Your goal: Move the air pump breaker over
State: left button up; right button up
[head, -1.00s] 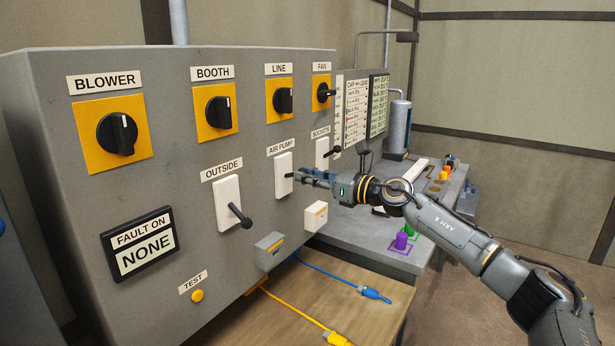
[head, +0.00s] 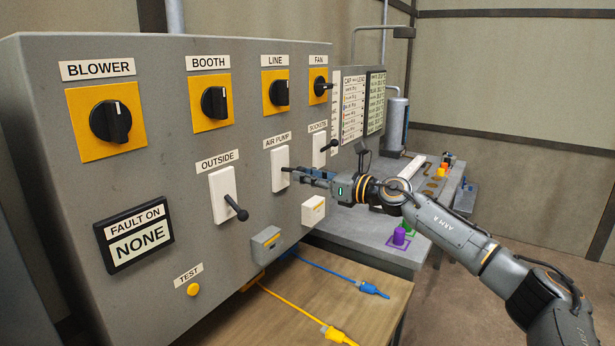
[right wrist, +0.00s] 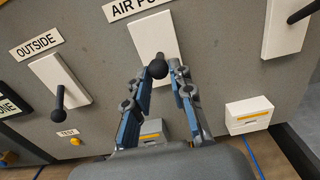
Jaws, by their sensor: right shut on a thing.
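The air pump breaker is a white plate (head: 280,163) with a black lever, under the AIR PUMP label on the grey panel. My right gripper (head: 292,171) reaches it from the right and is shut on the lever. In the right wrist view the round black lever knob (right wrist: 158,69) sits between the fingertips (right wrist: 162,72), in front of the white plate (right wrist: 153,42). The fingers hide part of the lever in the head view, so its exact angle is hard to tell. My left gripper is in neither view.
The outside breaker (head: 224,196) is to the left, its lever sticking out down and right. The sockets breaker (head: 319,148) is close on the right. A white box (head: 313,211) and a grey box (head: 266,245) are below. The fault display (head: 135,235) reads NONE.

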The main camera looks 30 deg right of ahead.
jog(key=shift+f+b, duration=0.5)
jog(key=shift+f, duration=0.5)
jog(key=shift+a, duration=0.1)
jog(key=shift+w+f+b, duration=0.1)
jog(key=shift+f+b, duration=0.45)
jog(key=shift+f, duration=0.25)
jog(key=shift+w, duration=0.15)
grip_shut()
jog(key=shift+w+a+f+b, duration=0.15)
jog(key=shift+w+f+b, duration=0.2)
jog(key=shift+f+b, duration=0.15)
